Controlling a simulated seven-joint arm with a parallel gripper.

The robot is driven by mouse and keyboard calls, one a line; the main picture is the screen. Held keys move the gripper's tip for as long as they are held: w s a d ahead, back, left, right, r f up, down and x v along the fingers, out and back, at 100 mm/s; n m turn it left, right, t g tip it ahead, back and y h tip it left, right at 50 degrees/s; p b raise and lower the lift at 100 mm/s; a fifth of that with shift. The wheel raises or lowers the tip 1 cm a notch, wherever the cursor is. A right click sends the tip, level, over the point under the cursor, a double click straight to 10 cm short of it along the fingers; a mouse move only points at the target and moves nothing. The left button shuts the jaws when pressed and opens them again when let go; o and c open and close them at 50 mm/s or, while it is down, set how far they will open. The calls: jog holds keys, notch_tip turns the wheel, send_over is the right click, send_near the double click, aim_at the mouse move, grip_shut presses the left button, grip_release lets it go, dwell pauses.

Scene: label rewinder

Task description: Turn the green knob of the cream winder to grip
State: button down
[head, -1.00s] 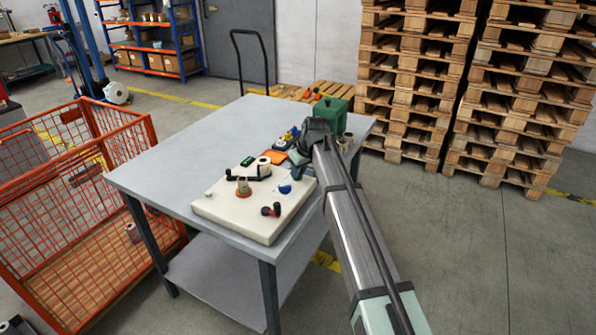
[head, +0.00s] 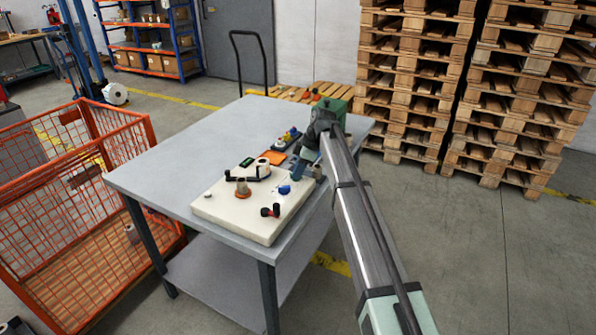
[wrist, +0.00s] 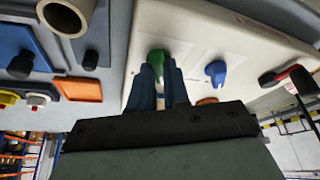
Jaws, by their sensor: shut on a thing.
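The cream winder (head: 232,221) is a flat, pale, block-like unit on the near part of the table; its panel also shows in the wrist view (wrist: 195,25). Its green knob (wrist: 158,57) stands between the two dark blue fingers of my gripper (wrist: 159,76), which are shut on it. A blue knob (wrist: 216,71) sits to the right of it on the same panel. In the head view my gripper (head: 306,170) is at the winder's far right edge, and I cannot make out the green knob there. The fingers partly cover the knob, so its setting is unclear.
A black-and-red crank (wrist: 288,79) stands on the panel beyond the blue knob. An orange tray (wrist: 80,88) and a blue device (wrist: 20,52) lie beside the winder. A green machine (head: 334,112) stands at the table's far corner. The table's left side (head: 165,165) is clear.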

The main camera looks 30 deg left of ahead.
jog(key=shift+a+n+g, duration=0.1)
jog(key=shift+n+g, duration=0.2)
jog(key=shift+n, duration=0.4)
jog(key=c, duration=1.1)
grip_release()
jog(key=v, duration=1.4)
jog(key=shift+a, duration=0.15)
